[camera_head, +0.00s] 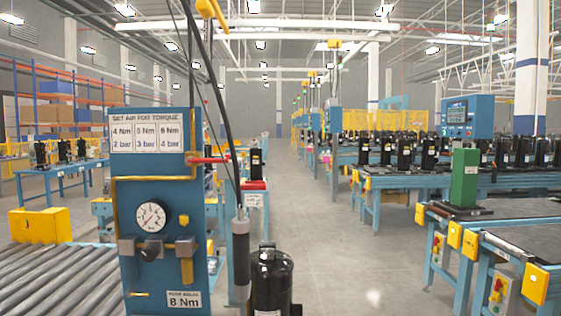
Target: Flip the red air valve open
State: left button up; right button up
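The red air valve (209,159) sits at the right edge of a blue upright panel (130,275). Its red handle lies roughly level and points to the right, partly crossed by a dark hanging cable. A yellow pipe (114,205) runs on the panel, above a round white pressure gauge (151,217) and a regulator with a dark knob (149,254). A sign (146,130) on the panel pairs torque with air pressure in bar. Neither of my grippers shows in the head view.
A dark torque tool (241,262) hangs by its cable right of the panel, beside a black compressor (271,282). A roller conveyor (55,285) lies at left, with a yellow box (40,225) behind it. Blue workbenches stand at right; the aisle floor (345,250) is clear.

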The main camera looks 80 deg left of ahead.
aim_at(191, 160)
jog(key=u, duration=2.95)
